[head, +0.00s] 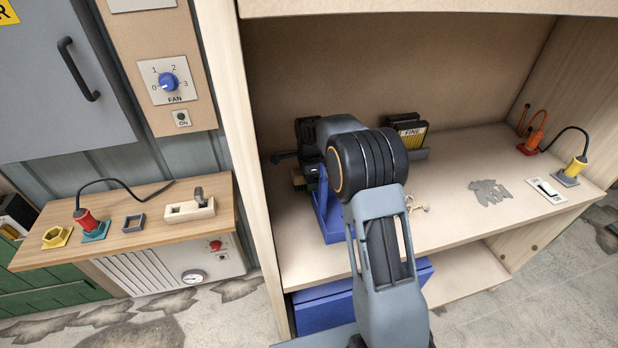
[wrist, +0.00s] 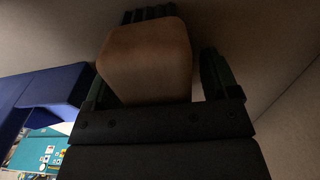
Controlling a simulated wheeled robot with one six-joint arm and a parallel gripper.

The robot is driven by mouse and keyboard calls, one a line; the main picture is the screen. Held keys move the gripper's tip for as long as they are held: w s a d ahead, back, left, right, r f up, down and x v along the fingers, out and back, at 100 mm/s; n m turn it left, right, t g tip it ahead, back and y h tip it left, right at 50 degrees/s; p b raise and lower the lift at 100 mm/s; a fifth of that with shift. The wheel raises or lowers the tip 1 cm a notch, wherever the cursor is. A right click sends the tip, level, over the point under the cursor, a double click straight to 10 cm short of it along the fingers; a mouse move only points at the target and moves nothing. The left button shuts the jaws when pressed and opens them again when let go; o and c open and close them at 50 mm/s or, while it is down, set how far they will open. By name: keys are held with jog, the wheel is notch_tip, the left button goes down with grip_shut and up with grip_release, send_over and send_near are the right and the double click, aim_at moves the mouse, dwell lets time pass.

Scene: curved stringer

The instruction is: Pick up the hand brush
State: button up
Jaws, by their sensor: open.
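A wooden block with rounded edges (wrist: 147,62), which I take to be the hand brush, fills the upper middle of the wrist view. Dark ridges, perhaps bristles, show at its far end. My gripper (wrist: 158,80) is open, with one dark finger on each side of the block. The right finger stands a little apart from it; contact on the left is unclear. In the head view, my gripper (head: 307,132) is a dark shape at the left inside the cubby, partly hidden by my arm. A small brown piece of the brush (head: 297,179) shows below it.
A blue stand (head: 327,215) is close beside the gripper, and also at left in the wrist view (wrist: 45,90). A rack marked FINE (head: 408,132), small pale bits (head: 415,205), a grey patch (head: 490,191) and a switch (head: 545,189) are on the shelf. The cubby's left post (head: 248,160) is near.

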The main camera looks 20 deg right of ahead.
jog(key=shift+c, duration=0.3)
jog(key=c, duration=1)
jog(key=shift+r, duration=0.15)
notch_tip(320, 180, up, 10)
jog(key=shift+f, duration=0.1)
